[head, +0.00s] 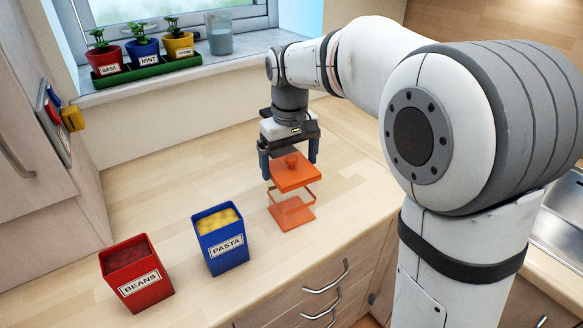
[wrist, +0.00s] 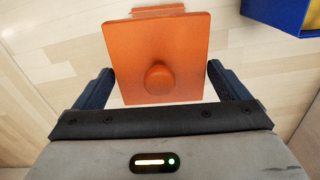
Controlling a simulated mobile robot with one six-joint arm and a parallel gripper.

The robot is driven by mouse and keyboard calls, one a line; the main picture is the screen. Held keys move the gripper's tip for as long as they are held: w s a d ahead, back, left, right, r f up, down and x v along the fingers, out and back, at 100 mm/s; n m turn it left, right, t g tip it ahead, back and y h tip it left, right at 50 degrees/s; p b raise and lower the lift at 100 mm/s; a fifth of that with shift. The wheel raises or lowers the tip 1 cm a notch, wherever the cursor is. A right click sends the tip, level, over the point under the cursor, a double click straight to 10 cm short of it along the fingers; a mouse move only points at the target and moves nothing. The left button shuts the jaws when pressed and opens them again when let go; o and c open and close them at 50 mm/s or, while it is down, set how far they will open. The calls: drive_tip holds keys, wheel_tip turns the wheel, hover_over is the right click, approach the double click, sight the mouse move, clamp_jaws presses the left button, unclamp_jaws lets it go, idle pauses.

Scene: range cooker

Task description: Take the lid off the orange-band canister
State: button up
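The orange-band canister (head: 292,213) stands on the counter, with clear-looking walls, an orange base and a thin orange band. Its square orange lid (head: 296,176) with a round knob is over the top. My gripper (head: 289,163) is above the canister, pointing down.
A blue PASTA canister (head: 223,252) and a red BEANS canister (head: 146,286) stand open to the left. Herb pots sit in a green tray (head: 132,75) on the windowsill, beside a glass (head: 220,42). Bare counter (head: 170,190) lies left of my gripper.

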drive_tip(key=c, duration=0.6)
drive_tip(key=shift+r, duration=0.1)
